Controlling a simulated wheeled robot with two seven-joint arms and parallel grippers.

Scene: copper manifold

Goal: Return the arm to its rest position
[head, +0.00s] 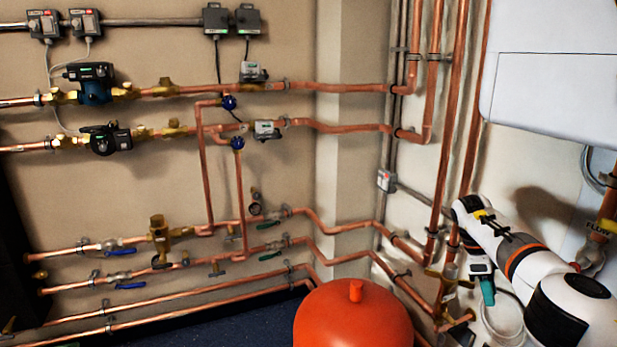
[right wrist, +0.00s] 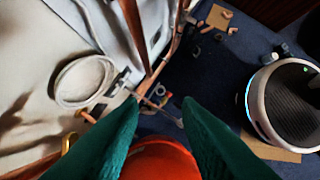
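My right arm (head: 530,255) comes in from the right in the head view, its forearm reaching up and bending down at the elbow-like joint. My right gripper (head: 487,291) hangs at its end with teal fingers pointing down, beside the copper pipes and brass fittings at the lower right. In the right wrist view the two teal fingers of the right gripper (right wrist: 160,103) stand well apart, with nothing seen held between them. My left arm and gripper are not in view.
A red-orange vessel (head: 353,318) stands at bottom centre, left of my right gripper. Copper pipes (head: 450,130) run up the corner and along the left wall. A white boiler casing (head: 552,75) hangs above the arm. A coiled white hose (right wrist: 84,82) lies near the fingers.

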